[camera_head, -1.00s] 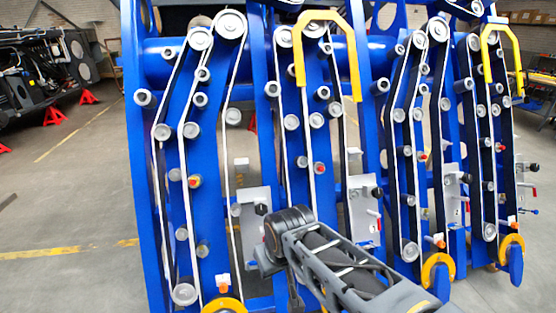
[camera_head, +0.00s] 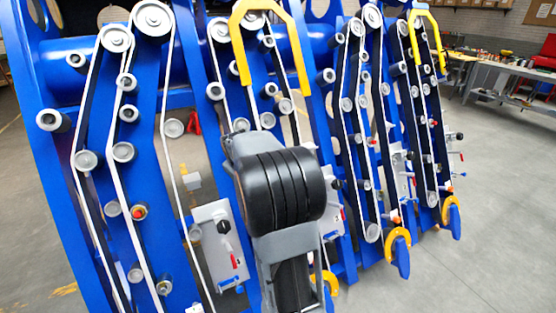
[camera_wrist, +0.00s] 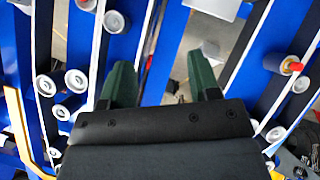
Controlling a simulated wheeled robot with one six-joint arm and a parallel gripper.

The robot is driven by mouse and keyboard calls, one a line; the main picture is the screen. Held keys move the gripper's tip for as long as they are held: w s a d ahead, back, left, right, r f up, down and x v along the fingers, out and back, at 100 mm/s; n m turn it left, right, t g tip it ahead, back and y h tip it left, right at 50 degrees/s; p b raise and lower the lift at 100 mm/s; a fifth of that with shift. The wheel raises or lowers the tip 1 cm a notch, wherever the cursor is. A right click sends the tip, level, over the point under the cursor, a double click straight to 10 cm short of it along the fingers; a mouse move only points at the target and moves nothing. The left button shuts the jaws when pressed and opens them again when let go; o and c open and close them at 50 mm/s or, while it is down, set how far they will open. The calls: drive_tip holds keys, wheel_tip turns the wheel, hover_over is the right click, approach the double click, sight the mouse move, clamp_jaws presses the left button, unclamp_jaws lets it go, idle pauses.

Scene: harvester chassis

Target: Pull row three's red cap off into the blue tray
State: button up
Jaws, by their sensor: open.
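Blue harvester row units stand side by side in the head view, with white belts and grey rollers. A red cap (camera_head: 138,212) sits on the nearest row at left. Small red spots show on the third row (camera_head: 374,141) and the far row (camera_head: 435,123). My arm covers part of the second row. In the wrist view my gripper (camera_wrist: 162,80) is open, its two green fingers apart with nothing between them. A red-ended roller (camera_wrist: 296,66) is right of the fingers, and a small red spot (camera_wrist: 149,62) shows between them; I cannot tell their rows. No blue tray is in view.
Yellow curved handles (camera_head: 240,40) arch over the row tops, and orange-yellow hooks (camera_head: 398,245) stick out low. Grey plates with knobs (camera_head: 220,240) stand between rows. A workbench (camera_head: 510,85) is at back right. The floor at right is clear.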

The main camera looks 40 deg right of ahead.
drive_tip(key=w+d+f+h+p, duration=0.1)
drive_tip(key=d+f, duration=0.3)
drive_tip(key=d, duration=0.6)
drive_tip(key=w+d+f+h, duration=0.1)
drive_tip(key=w+d+f, duration=0.15)
drive_tip(key=d, duration=0.75)
drive_tip(key=shift+n, duration=0.3)
drive_tip(key=p+x, duration=0.1)
drive_tip(key=x, duration=0.8)
drive_tip(key=s+p+x, duration=0.1)
drive_tip(key=x, duration=0.3)
drive_tip(key=shift+d+f+p, duration=0.1)
drive_tip(key=shift+f+p, duration=0.2)
drive_tip(key=shift+f, duration=0.25)
drive_tip(key=shift+c, duration=0.5)
drive_tip(key=c, duration=0.9)
drive_tip(key=shift+s+r, duration=0.1)
